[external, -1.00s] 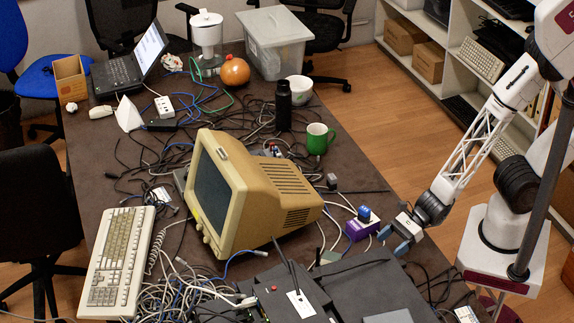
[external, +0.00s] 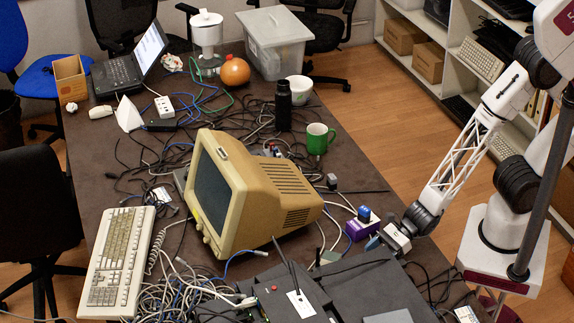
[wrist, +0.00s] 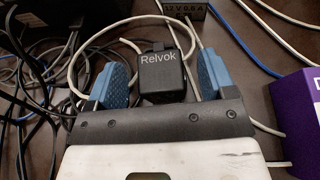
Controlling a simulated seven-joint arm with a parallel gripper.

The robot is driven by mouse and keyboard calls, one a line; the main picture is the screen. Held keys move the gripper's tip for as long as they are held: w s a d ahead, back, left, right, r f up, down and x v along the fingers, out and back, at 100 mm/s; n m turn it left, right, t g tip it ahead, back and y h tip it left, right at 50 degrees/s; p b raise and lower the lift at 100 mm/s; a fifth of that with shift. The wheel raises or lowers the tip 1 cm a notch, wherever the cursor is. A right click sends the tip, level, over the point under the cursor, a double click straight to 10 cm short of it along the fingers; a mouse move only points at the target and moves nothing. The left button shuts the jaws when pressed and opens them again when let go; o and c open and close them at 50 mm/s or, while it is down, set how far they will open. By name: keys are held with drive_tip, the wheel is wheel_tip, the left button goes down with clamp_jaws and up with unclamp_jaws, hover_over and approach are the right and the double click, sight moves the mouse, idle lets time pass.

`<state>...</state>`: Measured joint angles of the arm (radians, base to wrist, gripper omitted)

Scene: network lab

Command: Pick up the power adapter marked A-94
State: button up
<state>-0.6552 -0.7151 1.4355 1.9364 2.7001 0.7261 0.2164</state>
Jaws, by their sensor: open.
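In the wrist view, a black power adapter (wrist: 162,78) lettered "Relvok" lies between the two blue fingers of my gripper (wrist: 164,60). The fingers are apart, one on each side of it, with a gap showing on both sides. I cannot tell how far below the fingertips it lies. No A-94 mark is readable. Another dark block (wrist: 184,8) lettered "12 V 0.5 A" is cut off at the top edge. In the external view my gripper (external: 374,243) is low over the table's right side; the adapter beneath it is not clear there.
A purple box (wrist: 300,115) stands close to the right of my gripper; it also shows in the external view (external: 358,231). Cables lie all around. The beige monitor (external: 255,190) is to the left, dark flat equipment (external: 370,285) in front, a green mug (external: 318,139) farther back.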

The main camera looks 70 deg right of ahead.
drive_tip(key=shift+x, duration=0.85)
drive_tip(key=c, duration=1.1)
drive_tip(key=shift+r, duration=0.1)
drive_tip(key=shift+r, duration=0.45)
drive_tip(key=r, duration=0.2)
drive_tip(key=shift+s+d+r, duration=0.25)
drive_tip(key=shift+s+d, duration=0.1)
drive_tip(key=shift+s, duration=0.05)
drive_tip(key=s+d, duration=0.3)
drive_tip(key=s+d+r, duration=0.1)
drive_tip(key=s+d, duration=0.2)
drive_tip(key=s, duration=0.1)
drive_tip(key=s+d, duration=0.4)
drive_tip(key=shift+s+r, duration=0.1)
drive_tip(key=shift+r, duration=0.05)
